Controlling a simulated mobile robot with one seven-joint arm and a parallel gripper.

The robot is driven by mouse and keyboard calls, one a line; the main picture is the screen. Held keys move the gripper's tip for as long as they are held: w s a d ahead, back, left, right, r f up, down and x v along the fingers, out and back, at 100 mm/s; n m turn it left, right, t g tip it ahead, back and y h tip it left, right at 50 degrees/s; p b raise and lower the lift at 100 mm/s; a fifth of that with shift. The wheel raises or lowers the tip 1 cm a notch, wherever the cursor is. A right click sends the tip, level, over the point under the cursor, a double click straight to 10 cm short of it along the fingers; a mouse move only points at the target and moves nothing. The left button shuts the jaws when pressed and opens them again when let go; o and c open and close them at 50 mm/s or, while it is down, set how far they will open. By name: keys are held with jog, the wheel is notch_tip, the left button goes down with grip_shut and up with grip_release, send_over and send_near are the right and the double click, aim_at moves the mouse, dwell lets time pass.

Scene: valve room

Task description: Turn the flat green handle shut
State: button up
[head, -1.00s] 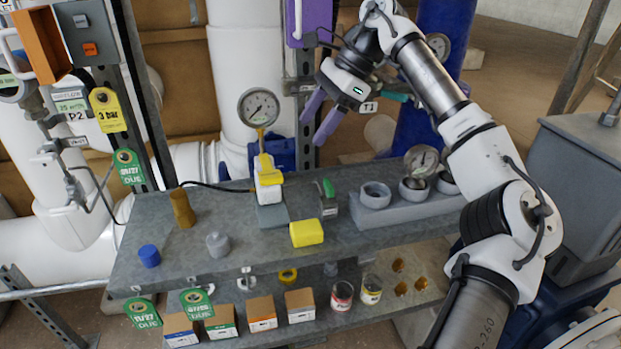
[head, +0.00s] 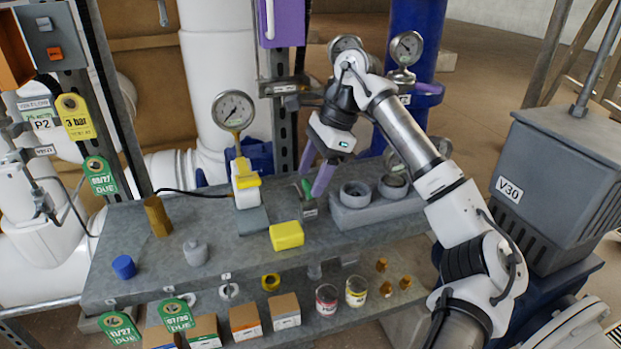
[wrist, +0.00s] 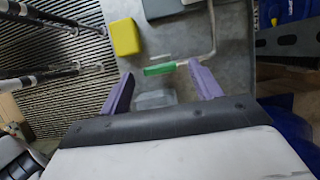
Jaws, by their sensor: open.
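The flat green handle (head: 306,188) belongs to a small grey valve (head: 309,210) on the upper bench shelf. My gripper (head: 315,176), with two purple fingers, is open and points down just above it. The pale grey valve body (wrist: 155,97) shows below the handle and is partly hidden by the gripper's edge. In the head view the fingers stand close beside the handle.
A yellow block (head: 287,236) lies in front of the valve. A gauge on a yellow-and-white stand (head: 245,180) is to its left. A grey block with round sockets (head: 378,208) is close on its right. The shelf's front left has free room between small objects.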

jog(key=shift+x, duration=0.8)
jog(key=shift+c, duration=0.4)
jog(key=c, duration=0.9)
